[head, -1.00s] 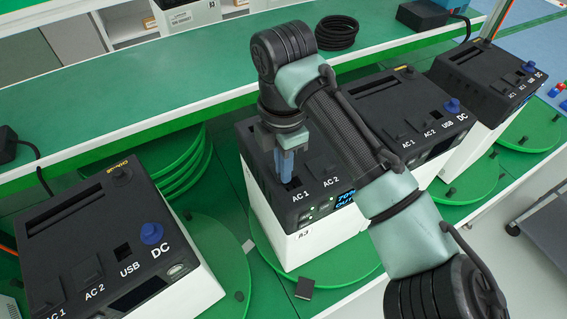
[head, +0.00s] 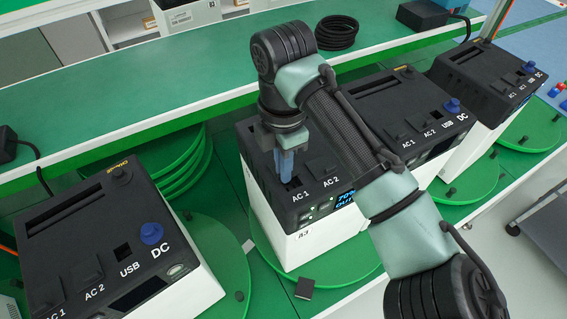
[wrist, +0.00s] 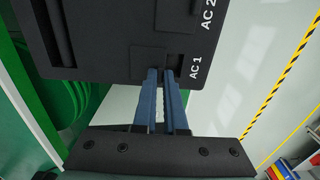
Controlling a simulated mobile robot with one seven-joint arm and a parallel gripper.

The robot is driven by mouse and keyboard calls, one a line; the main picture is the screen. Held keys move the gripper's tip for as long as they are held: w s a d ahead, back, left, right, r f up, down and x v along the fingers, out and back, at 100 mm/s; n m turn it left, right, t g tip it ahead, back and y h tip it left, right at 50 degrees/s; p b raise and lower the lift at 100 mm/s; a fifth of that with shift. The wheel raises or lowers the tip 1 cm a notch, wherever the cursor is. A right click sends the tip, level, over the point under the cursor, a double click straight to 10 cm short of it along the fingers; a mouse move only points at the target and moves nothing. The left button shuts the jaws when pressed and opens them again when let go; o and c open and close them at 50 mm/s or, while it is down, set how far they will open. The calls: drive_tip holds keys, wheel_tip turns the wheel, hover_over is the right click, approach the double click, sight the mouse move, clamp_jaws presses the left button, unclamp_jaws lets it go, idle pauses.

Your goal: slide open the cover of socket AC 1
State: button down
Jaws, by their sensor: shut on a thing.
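The black power unit marked A3 (head: 262,152) stands in the middle of the head view. Its AC 1 socket is at the near left of its top, beside the AC 1 label (head: 300,196). My gripper (head: 287,178) points down at this socket, its blue fingers close together. In the wrist view the fingertips (wrist: 160,70) are at the AC 1 cover (wrist: 147,56), shut on it; the grip itself is mostly hidden. A dark opening (wrist: 175,59) shows beside the cover, next to the AC 1 label. The AC 2 cover (head: 319,167) sits behind.
Similar units stand on green turntables at left (head: 85,235) and right (head: 487,78). My arm crosses over the A3 unit's right side. A green shelf (head: 150,85) runs behind, with a coiled black cable (head: 337,32). A small dark block (head: 305,288) lies on the middle turntable.

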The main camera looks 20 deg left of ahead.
idle(0.3)
drive_tip(key=shift+w+a+r, duration=0.1)
drive_tip(key=shift+w+a, duration=0.8)
drive_tip(key=shift+a, duration=0.25)
drive_tip(key=c, duration=1)
unclamp_jaws()
drive_tip(key=shift+o, duration=0.2)
drive_tip(key=shift+r, duration=0.1)
wheel_tip(320, 180, up, 13)
drive_tip(key=b, duration=0.2)
